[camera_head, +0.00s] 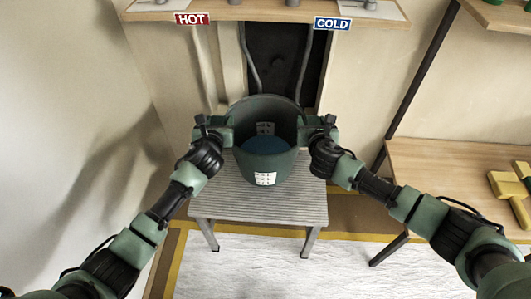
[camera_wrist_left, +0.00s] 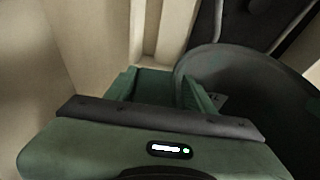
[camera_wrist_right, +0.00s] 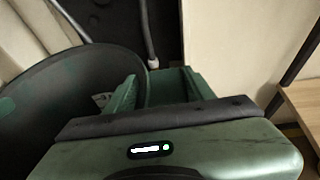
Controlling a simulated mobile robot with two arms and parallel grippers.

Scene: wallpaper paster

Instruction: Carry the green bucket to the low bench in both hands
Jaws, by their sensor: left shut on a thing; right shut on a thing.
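The green bucket (camera_head: 272,176) is upright in the middle of the head view, with blue liquid (camera_head: 264,145) inside and a white label on its front. It is over a low grey slatted bench (camera_head: 225,205); I cannot tell whether its base touches the slats. My left gripper (camera_head: 229,131) is shut on the bucket's left side near the rim. My right gripper (camera_head: 306,131) is shut on the right side near the rim. The bucket wall shows beside the fingers in the left wrist view (camera_wrist_left: 240,75) and the right wrist view (camera_wrist_right: 75,85). The gripped spots are partly hidden.
A wooden counter (camera_head: 265,12) with red HOT (camera_head: 192,18) and blue COLD (camera_head: 332,23) signs is behind, with hoses below it. A wooden table (camera_head: 435,160) with a yellow brush (camera_head: 508,188) stands at right. A white sheet (camera_head: 250,265) covers the floor in front.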

